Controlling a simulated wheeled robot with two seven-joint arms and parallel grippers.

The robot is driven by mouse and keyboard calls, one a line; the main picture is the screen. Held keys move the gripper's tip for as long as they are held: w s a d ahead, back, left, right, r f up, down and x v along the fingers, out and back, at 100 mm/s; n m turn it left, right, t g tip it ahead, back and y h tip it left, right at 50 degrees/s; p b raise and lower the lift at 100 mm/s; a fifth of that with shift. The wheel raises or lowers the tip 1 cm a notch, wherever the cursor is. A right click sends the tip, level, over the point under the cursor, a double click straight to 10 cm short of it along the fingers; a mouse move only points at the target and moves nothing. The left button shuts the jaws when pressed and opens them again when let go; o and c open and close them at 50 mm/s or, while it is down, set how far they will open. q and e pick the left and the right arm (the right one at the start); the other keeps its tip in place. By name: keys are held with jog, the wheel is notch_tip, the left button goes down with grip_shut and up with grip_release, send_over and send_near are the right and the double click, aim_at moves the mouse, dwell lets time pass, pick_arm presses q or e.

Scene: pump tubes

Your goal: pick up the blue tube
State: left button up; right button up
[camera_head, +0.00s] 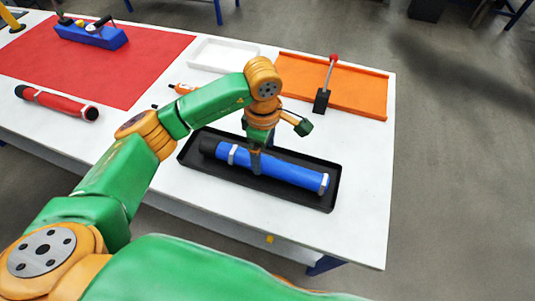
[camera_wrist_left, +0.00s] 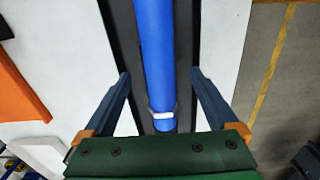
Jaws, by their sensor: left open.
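The blue tube (camera_head: 292,173) lies lengthwise in a black tray (camera_head: 190,158) near the table's front edge. It has white bands and a black end at the left. My left gripper (camera_head: 256,163) points down over the middle of the tube in the head view. In the left wrist view my left gripper (camera_wrist_left: 160,75) is open, with one finger on each side of the blue tube (camera_wrist_left: 154,45). Whether the fingers touch it I cannot tell. My right gripper is not in view.
A red tube (camera_head: 57,103) lies at the left of the white table. Behind are a red mat (camera_head: 125,80), a blue block (camera_head: 88,38), a white tray (camera_head: 210,54) and an orange board (camera_head: 355,88) bearing a red-tipped lever (camera_head: 330,75). The table's right end is clear.

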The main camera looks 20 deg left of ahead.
aim_at(265, 160)
pick_arm(q)
notch_tip(265, 160, down, 4)
jog(key=shift+s+r+p, duration=0.1)
jog(key=shift+p, duration=0.3)
jog(key=shift+w+f, duration=0.25)
jog(key=shift+s+r, duration=0.15)
jog(key=c, duration=0.9)
grip_shut()
jog(key=shift+r, duration=0.1)
